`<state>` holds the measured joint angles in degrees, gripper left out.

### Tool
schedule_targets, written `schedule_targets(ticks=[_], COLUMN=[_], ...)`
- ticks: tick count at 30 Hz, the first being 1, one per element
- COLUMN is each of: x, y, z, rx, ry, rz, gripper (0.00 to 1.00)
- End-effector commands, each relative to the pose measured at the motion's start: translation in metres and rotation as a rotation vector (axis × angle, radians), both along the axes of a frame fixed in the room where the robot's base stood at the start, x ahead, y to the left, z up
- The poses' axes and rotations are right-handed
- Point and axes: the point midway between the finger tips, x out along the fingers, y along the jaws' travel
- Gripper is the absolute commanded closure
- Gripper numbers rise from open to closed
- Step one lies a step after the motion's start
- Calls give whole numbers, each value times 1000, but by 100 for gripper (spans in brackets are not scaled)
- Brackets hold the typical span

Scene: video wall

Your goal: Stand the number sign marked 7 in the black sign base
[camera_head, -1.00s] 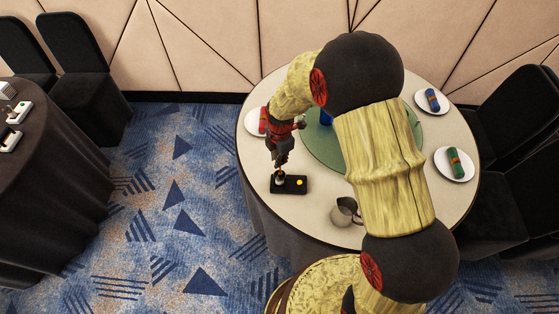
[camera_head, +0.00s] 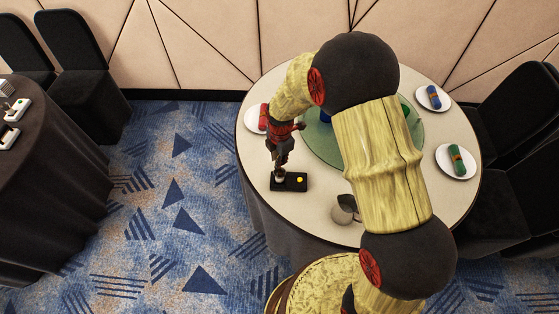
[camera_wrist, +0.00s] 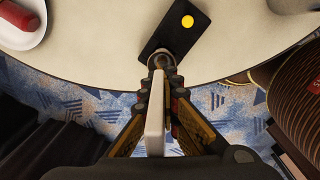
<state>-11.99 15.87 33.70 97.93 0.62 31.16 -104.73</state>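The black sign base (camera_head: 297,182) lies on the round table near its left front edge, with a yellow dot on its right part. In the wrist view the base (camera_wrist: 180,32) is just beyond my fingertips. My gripper (camera_head: 279,168) is above the base's left end. In the wrist view my gripper (camera_wrist: 161,85) is closed around a thin white sign (camera_wrist: 155,118), seen edge-on. A round metallic piece (camera_wrist: 161,60) shows at the sign's far end, at the base's near end. Whether it sits in the base or just above it I cannot tell. The sign's number is hidden.
A plate with a red napkin (camera_wrist: 17,15) is left of the base. A metal jug (camera_head: 344,209) stands to its right. A green turntable (camera_head: 322,143) fills the table's middle. More small white signs (camera_head: 16,110) are on the dark table at left.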

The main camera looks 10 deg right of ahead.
Motion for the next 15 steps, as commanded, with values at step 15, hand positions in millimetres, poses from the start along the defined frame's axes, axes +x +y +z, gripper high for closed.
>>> schedule_targets(ticks=[15], x=[0], y=[0], z=[-15], rx=[0], ry=[-1], rz=[0], gripper=[100])
